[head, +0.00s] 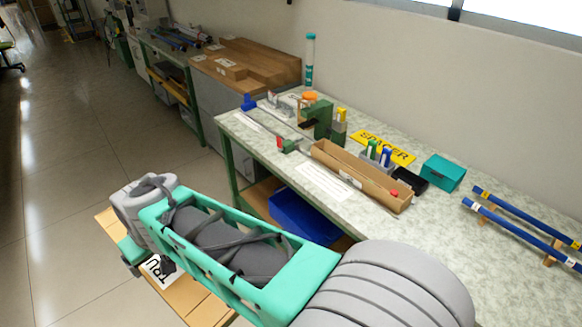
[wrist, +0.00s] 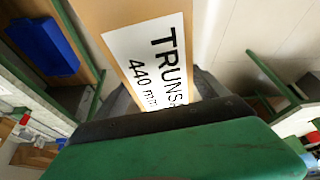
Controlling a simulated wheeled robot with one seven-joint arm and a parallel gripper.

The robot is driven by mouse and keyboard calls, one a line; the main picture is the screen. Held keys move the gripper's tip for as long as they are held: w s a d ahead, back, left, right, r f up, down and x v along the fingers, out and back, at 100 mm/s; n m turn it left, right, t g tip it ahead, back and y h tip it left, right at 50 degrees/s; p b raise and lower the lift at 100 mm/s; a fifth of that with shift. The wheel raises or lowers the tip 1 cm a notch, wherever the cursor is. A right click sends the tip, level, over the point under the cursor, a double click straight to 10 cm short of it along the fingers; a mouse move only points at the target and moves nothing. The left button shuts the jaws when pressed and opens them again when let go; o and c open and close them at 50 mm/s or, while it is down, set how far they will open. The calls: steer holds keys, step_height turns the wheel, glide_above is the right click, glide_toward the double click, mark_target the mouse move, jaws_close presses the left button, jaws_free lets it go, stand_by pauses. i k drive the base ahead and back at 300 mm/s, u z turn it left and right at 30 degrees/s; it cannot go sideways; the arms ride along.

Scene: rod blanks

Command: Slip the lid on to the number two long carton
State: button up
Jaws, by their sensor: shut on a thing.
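My gripper (wrist: 165,112) is shut on a long brown cardboard lid (wrist: 112,18), which carries a white label reading "TRUNS…" and "440 mm". In the head view the lid (head: 200,300) hangs low at the lower left, beyond my arm and off the bench, partly hidden by the arm. A long, narrow, open carton (head: 376,192) lies on the bench, to the right of and apart from the lid. Its near side has a small pale label too small to read, so I cannot tell its number. A red spot shows at its near end.
On the bench (head: 440,225) a yellow SPACER sign (head: 383,147), a teal box (head: 443,172), blue rods (head: 525,222) and green fixtures (head: 318,118) stand around the carton. A white sheet (head: 322,182) lies before it. A blue bin (head: 302,217) sits below. Floor at left is clear.

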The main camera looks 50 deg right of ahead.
mark_target(398, 206)
steer(key=i, duration=1.35)
steer(key=z, duration=1.9)
